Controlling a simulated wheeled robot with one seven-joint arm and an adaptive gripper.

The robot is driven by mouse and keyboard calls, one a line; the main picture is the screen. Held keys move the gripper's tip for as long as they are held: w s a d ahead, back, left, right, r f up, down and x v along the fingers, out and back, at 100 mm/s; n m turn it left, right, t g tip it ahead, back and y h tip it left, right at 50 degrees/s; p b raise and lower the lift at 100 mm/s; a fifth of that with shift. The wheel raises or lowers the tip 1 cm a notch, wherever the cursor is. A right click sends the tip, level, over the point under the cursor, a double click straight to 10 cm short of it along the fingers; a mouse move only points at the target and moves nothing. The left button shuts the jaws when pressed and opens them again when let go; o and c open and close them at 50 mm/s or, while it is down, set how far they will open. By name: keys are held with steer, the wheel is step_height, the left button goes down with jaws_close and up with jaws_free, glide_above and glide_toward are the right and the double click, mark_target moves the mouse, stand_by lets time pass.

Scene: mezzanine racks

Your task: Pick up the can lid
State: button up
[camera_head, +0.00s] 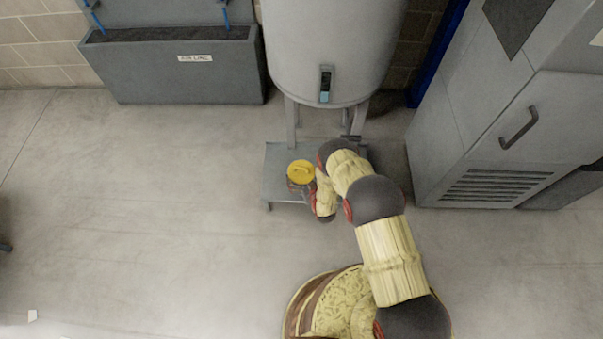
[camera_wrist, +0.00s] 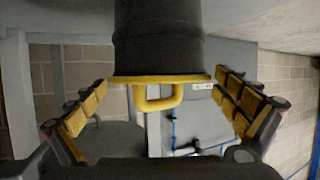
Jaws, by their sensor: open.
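The yellow can lid (camera_head: 300,172) has a raised loop handle and sits on a dark can, on a low grey platform (camera_head: 278,178) in the head view. In the wrist view, the picture is upside down: the lid (camera_wrist: 190,78) shows edge-on with its handle (camera_wrist: 158,103) pointing down, and the black can (camera_wrist: 158,38) above it. My gripper (camera_wrist: 161,84) is open, with one finger on each side of the lid and visible gaps on both sides. In the head view my wrist is just right of the lid; the fingers are hard to make out there.
A large grey tank (camera_head: 333,50) on legs stands right behind the platform. A grey cabinet (camera_head: 500,130) with a handle stands to the right, and a grey bin (camera_head: 180,70) at the back left. The floor (camera_head: 130,200) on the left is clear.

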steer(key=shift+c, duration=0.8)
steer(key=c, duration=0.7)
steer(key=shift+r, duration=0.15)
